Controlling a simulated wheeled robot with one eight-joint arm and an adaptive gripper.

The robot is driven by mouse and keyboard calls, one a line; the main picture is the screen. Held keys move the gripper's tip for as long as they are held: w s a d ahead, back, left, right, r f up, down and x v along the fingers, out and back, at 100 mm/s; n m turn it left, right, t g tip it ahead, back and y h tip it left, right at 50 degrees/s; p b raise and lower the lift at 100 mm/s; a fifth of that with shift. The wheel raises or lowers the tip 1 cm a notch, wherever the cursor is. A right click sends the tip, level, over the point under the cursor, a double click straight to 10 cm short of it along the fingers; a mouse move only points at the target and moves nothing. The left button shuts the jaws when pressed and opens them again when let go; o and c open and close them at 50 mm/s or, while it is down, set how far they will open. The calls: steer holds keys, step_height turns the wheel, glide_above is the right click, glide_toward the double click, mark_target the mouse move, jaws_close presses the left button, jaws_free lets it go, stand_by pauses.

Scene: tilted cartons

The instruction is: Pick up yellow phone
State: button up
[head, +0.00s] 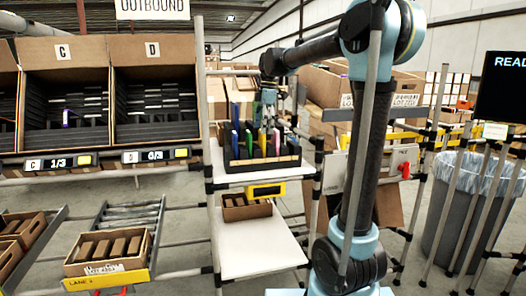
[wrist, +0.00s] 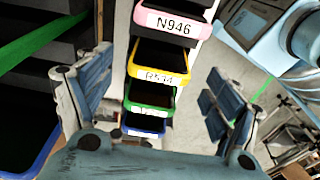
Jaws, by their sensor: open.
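The yellow phone (wrist: 157,62) shows in the wrist view as a dark slab with a yellow-orange edge and a white label. It sits in a row between a pink-edged one (wrist: 172,20) and a green-edged one (wrist: 150,98), with a blue-edged one (wrist: 143,122) beyond. My gripper (wrist: 157,88) is open and empty, its two fingers on either side of the row and apart from it. In the head view my gripper (head: 268,108) is above the dark tray (head: 262,163) of upright phones.
The tray stands on a white shelf (head: 250,177) in a pipe rack. Cartons marked C (head: 62,52) and D (head: 152,49) hold dark slots at left. A smaller carton (head: 247,212) is below the tray. A grey bin (head: 470,205) stands at right.

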mark_target(262, 135)
steer(key=shift+a+f, duration=0.2)
steer(key=shift+f, duration=1.65)
steer(key=shift+c, duration=0.5)
steer(key=c, duration=1)
steer(key=shift+o, duration=0.2)
steer(key=shift+r, duration=0.2)
step_height(262, 135, up, 18)
steer(key=shift+f, duration=0.15)
